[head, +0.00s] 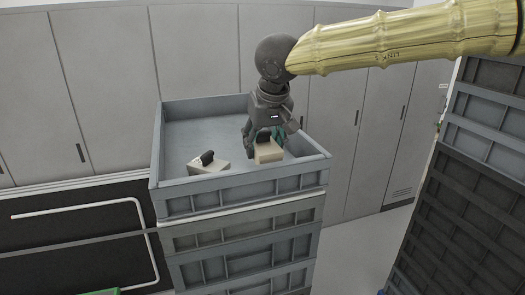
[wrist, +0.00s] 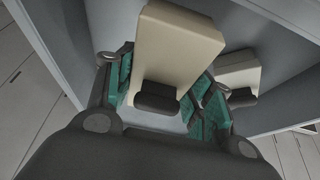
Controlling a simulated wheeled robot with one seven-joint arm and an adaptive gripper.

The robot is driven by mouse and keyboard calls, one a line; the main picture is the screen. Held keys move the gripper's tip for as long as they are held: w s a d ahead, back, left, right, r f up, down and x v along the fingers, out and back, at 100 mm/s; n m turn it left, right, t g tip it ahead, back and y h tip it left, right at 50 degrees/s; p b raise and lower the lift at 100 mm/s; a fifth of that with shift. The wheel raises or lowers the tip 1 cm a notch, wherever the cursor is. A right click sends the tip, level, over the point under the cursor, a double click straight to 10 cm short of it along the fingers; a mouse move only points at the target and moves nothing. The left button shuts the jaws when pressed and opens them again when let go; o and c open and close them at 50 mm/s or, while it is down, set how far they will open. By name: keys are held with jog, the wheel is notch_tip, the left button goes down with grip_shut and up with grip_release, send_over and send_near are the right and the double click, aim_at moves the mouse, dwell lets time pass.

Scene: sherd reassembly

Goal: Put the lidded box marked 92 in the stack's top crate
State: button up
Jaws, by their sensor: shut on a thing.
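My gripper (head: 262,134) is shut on a cream lidded box (head: 268,153) with a dark knob, inside the outline of the stack's top crate (head: 245,190). In the wrist view the teal finger pads stand on either side of the knob of this box (wrist: 178,48). I cannot tell whether the box rests on the crate floor or hangs just above it. No number is readable on it. A second cream box (head: 208,165) with a dark knob sits in the crate to the left; it also shows in the wrist view (wrist: 235,75).
Grey crates (head: 245,240) are stacked under the top crate. Another tall crate stack (head: 470,180) stands at the right. Grey cabinets (head: 100,80) line the back. The crate floor at the back left (head: 190,135) is free.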

aim_at(267, 131)
jog(key=w+f, duration=0.4)
jog(key=f, duration=0.1)
jog(key=shift+w+a+f+p, duration=0.1)
jog(key=shift+w+f+p, duration=0.05)
jog(key=shift+w+p, duration=0.25)
jog(key=shift+c, duration=0.9)
jog(key=shift+s+r, duration=0.3)
jog(key=shift+s, duration=0.6)
jog(key=shift+s+r, duration=0.3)
jog(key=shift+s, duration=0.55)
jog(key=o, duration=1.3)
jog(key=w+f, duration=0.1)
jog(key=w, duration=0.1)
jog(key=shift+w+f, duration=0.3)
jog(key=shift+f, duration=0.05)
jog(key=shift+s+r, duration=0.45)
jog(key=shift+s, duration=0.35)
jog(key=shift+w, duration=0.5)
jog(key=b+v, duration=0.3)
jog(key=v, duration=0.9)
jog(key=shift+r, duration=0.2)
